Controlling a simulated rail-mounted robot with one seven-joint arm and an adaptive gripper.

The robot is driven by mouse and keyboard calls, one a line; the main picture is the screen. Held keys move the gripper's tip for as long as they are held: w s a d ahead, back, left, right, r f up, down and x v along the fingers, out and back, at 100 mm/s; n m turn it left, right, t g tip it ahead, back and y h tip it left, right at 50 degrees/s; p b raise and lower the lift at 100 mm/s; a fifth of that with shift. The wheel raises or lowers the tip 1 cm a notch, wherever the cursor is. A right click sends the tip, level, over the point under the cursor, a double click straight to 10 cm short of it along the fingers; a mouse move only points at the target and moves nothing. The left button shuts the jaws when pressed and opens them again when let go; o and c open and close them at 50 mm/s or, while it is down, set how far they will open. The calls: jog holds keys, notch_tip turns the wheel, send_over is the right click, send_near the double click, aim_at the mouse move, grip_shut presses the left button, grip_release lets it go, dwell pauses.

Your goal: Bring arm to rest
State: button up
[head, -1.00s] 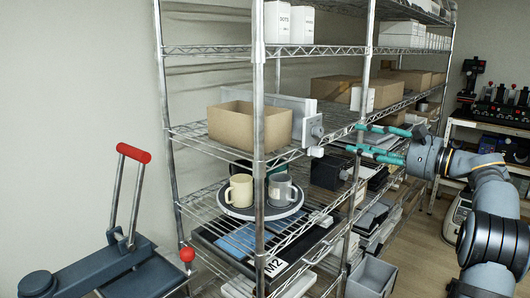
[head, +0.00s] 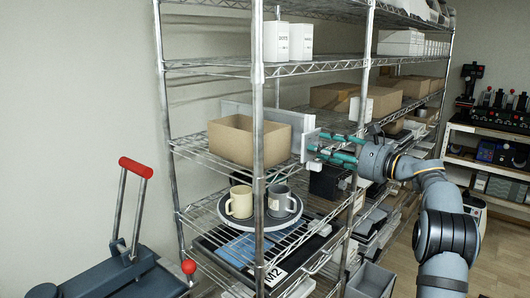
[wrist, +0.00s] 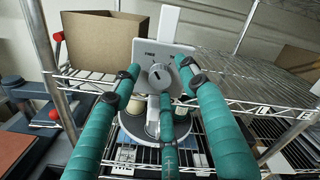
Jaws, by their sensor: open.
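My gripper (head: 316,146), with several teal fingers, is in front of the shelf post in the head view. Its fingers are spread apart and hold nothing. In the wrist view the fingers (wrist: 160,95) reach forward around the line of sight to a pale grey panel with a round knob (wrist: 160,74). I cannot tell whether any finger touches it. A cream mug (head: 239,203) and a grey mug (head: 279,203) stand upright on a round tray (head: 285,222) on a lower shelf, below and left of my gripper. The fingers and panel partly hide them in the wrist view.
A wire shelf rack (head: 215,71) with metal posts fills the middle. An open cardboard box (head: 240,143) sits left of the panel. A machine with a red-handled lever (head: 135,167) stands at lower left. Open floor (head: 490,262) shows at lower right.

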jog(key=m+p, duration=0.2)
jog(key=shift+w+a+r+m+p, duration=0.1)
jog(key=shift+a+r+m+p, duration=0.05)
jog(key=shift+r+m+p, duration=0.2)
jog(key=m+p, duration=0.3)
jog(key=p, duration=0.1)
jog(key=m+p, duration=0.2)
jog(key=p, duration=0.2)
jog(key=shift+m, duration=0.35)
jog(key=b+v, duration=0.5)
jog(key=v, duration=0.5)
jog(key=shift+f, duration=0.4)
